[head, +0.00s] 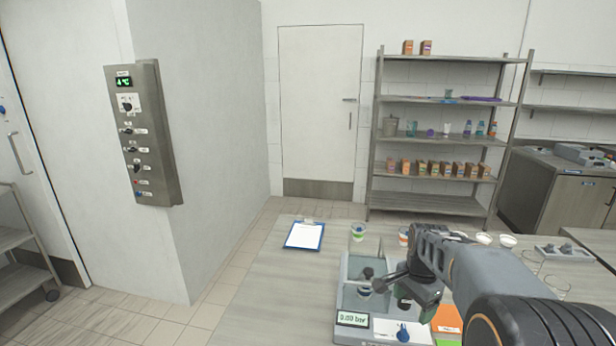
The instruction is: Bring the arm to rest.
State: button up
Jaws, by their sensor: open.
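My arm reaches in from the lower right. My gripper (404,290) is open, low over the right part of a cup filler machine (346,290) on the table. It hides part of the machine, and I cannot tell whether it touches anything there. The machine has a small display reading about 0.00 bar (352,319) and a dark blue knob (403,333) on its white front panel. A dark round-topped part (367,273) stands inside the machine, left of my gripper. No held object shows.
The table (265,285) has a blue clipboard (304,236), a green-banded cup (358,232) and an orange-banded cup (404,236) behind the machine. White bowls (507,240), clear glasses (557,285) and a grey tray (558,251) stand right. The table's left is clear.

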jog(key=s+a+r+n+t, duration=0.1)
jog(key=s+a+n+t, duration=0.1)
jog(key=s+a+n, duration=0.2)
jog(key=s+a+r+n+t, duration=0.1)
jog(key=s+a+n, duration=0.4)
jog(key=s+n, duration=0.4)
jog(key=shift+s+t, duration=0.4)
jog(key=shift+s, duration=0.55)
